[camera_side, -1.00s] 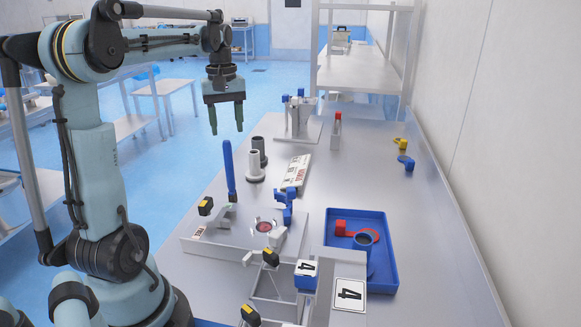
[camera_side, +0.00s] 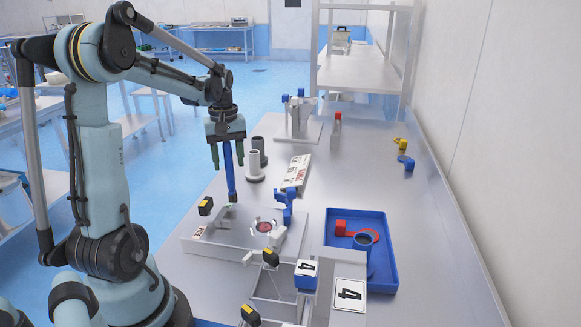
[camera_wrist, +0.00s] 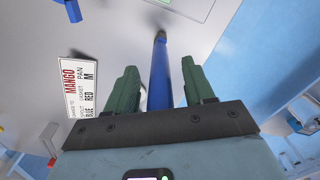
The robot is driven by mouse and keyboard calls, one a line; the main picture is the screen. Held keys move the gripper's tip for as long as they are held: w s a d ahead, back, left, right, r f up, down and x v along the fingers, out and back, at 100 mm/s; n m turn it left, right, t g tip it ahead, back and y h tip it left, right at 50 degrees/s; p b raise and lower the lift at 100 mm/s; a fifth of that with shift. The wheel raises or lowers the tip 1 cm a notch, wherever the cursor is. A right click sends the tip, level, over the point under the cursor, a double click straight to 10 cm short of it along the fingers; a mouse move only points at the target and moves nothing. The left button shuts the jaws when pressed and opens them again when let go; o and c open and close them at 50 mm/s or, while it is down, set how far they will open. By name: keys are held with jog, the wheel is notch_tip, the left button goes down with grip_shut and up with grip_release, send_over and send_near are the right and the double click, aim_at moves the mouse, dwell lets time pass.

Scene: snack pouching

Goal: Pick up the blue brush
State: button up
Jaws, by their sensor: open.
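The blue brush (camera_side: 230,172) stands upright on the metal table, a slim blue stick, just left of the grey cylinders. It also shows in the wrist view (camera_wrist: 160,75), running between my two green fingers. My gripper (camera_side: 228,160) points down over the upper part of the brush. Its fingers are open, one on each side of the handle, with a gap visible on both sides in the wrist view (camera_wrist: 164,85). The top of the brush is hidden by the gripper body.
Two grey cylinders (camera_side: 255,166) stand close to the right of the brush. A fixture plate (camera_side: 210,246) is in front, and a blue tray (camera_side: 391,262) is at right. The table's right side is mostly clear.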

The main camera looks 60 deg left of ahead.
grip_shut()
dwell(0.3)
jog(key=shift+r, duration=0.1)
